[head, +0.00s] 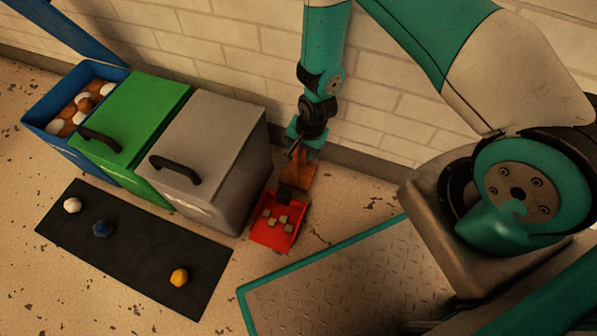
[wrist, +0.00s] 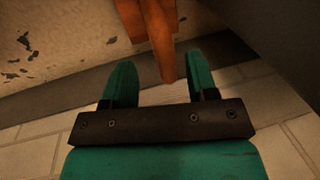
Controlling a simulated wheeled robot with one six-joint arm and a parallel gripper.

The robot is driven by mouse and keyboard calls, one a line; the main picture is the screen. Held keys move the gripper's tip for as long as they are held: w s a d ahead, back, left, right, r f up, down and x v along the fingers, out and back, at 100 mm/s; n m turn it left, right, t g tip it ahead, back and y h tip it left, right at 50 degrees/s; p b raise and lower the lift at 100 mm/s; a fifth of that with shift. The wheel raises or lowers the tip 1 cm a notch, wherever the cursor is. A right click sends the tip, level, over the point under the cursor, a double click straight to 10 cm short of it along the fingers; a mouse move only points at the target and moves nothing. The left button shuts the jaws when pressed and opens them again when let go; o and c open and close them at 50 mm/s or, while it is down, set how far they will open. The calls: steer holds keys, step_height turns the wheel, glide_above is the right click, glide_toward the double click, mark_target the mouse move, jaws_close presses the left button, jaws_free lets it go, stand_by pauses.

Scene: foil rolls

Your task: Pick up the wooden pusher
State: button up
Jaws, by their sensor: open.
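The wooden pusher (head: 298,172) is an orange-brown piece near the foot of the wall, just behind a red tray. In the wrist view the pusher (wrist: 155,28) comes down from the top edge, and its narrow end lies between my two teal fingers. My gripper (head: 300,147) is right by the pusher's upper part in the head view. In the wrist view my gripper (wrist: 158,65) is open, with a finger on each side of the wood. I cannot tell whether either finger touches it. The pusher's far part is cut off in the wrist view.
The red tray (head: 270,238) holds several small blocks. A grey lidded bin (head: 228,130), a green lidded bin (head: 145,105) and an open blue bin (head: 48,103) stand left along the brick wall. A black mat (head: 135,248) bears three small lumps. Floor left of the mat is clear.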

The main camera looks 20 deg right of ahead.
steer(key=f+b, duration=0.1)
steer(key=w+f+b, duration=0.1)
steer(key=f+b, duration=0.2)
steer(key=f, duration=0.1)
steer(key=shift+w+a+f, duration=0.25)
steer(key=shift+a, duration=0.15)
steer(key=shift+r, duration=0.15)
jaws_close()
